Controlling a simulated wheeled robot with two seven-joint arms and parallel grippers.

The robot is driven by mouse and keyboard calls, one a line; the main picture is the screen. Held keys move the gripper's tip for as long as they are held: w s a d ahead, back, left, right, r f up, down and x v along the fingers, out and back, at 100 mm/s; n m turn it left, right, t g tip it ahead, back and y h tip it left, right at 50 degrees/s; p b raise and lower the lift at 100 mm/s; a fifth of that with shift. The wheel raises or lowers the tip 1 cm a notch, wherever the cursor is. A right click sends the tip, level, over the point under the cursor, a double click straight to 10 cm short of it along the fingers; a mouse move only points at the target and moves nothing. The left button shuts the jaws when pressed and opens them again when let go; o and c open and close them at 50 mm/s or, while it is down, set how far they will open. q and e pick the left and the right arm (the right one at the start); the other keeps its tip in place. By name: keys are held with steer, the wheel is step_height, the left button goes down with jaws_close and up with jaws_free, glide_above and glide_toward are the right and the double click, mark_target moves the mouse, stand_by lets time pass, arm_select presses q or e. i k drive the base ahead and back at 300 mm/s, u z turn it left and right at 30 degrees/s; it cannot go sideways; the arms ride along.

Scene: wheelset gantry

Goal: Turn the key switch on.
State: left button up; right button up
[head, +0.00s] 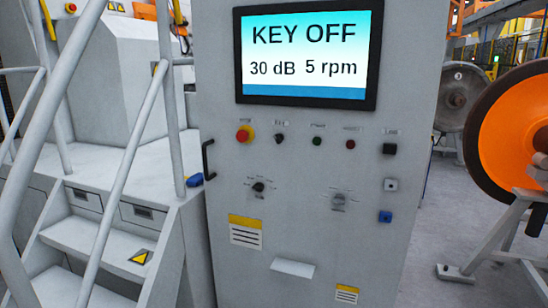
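The key switch (280,138) is a small dark knob under a "Key" label on the grey control cabinet (300,225). It sits between a red emergency stop button (244,134) and a small green button (317,141). The screen (306,52) above reads "KEY OFF", "30 dB" and "5 rpm". The switch is too small to tell its key or its angle clearly. Neither of my grippers shows in the head view.
A red button (350,144), two dials (258,187) (339,199) and a small shelf (293,269) are on the cabinet front. A black handle (208,160) projects at its left edge. Stairs with railings (125,170) stand left; an orange wheel (515,125) on a stand is right.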

mark_target(279, 138)
steer(key=u, duration=1)
steer(key=i, duration=1.3)
steer(key=z, duration=0.15)
